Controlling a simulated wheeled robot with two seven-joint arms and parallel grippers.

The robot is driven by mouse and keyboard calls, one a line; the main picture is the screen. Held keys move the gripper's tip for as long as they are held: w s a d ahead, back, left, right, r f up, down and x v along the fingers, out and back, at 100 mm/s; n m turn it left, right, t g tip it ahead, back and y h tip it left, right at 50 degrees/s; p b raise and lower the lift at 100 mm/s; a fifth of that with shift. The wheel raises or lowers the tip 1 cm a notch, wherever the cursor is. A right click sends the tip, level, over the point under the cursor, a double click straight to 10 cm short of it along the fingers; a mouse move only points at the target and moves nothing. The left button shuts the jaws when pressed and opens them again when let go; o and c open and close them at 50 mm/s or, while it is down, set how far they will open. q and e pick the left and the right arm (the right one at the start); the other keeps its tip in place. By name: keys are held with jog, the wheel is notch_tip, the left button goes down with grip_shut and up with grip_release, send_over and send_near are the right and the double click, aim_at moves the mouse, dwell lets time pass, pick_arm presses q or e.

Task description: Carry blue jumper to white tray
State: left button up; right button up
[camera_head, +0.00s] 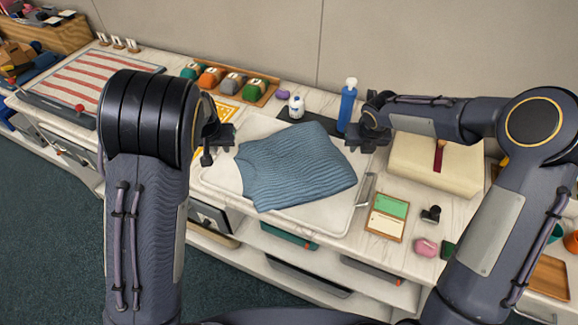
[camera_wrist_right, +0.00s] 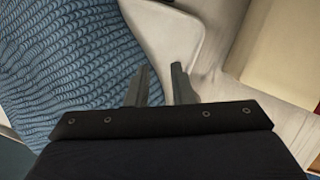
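The blue jumper (camera_head: 295,167) lies spread out over the white tray (camera_head: 335,217) in the head view. The tray's rim shows around it. The jumper also fills the left of the right wrist view (camera_wrist_right: 60,65). My left gripper (camera_head: 218,150) is at the tray's left side, close to the jumper's left edge, with its fingers apart. My right gripper (camera_head: 366,143) is by the jumper's upper right corner.
A blue bottle (camera_head: 347,105) and a white bottle (camera_head: 296,106) stand behind the tray. A cream box (camera_head: 432,165) with a dark red band is to the right, near a green and white card frame (camera_head: 388,215). A wooden tray of rolled items (camera_head: 229,83) is behind left.

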pick_arm(q)
jog(key=v, duration=1.2)
pick_arm(e)
jog(key=v, duration=1.2)
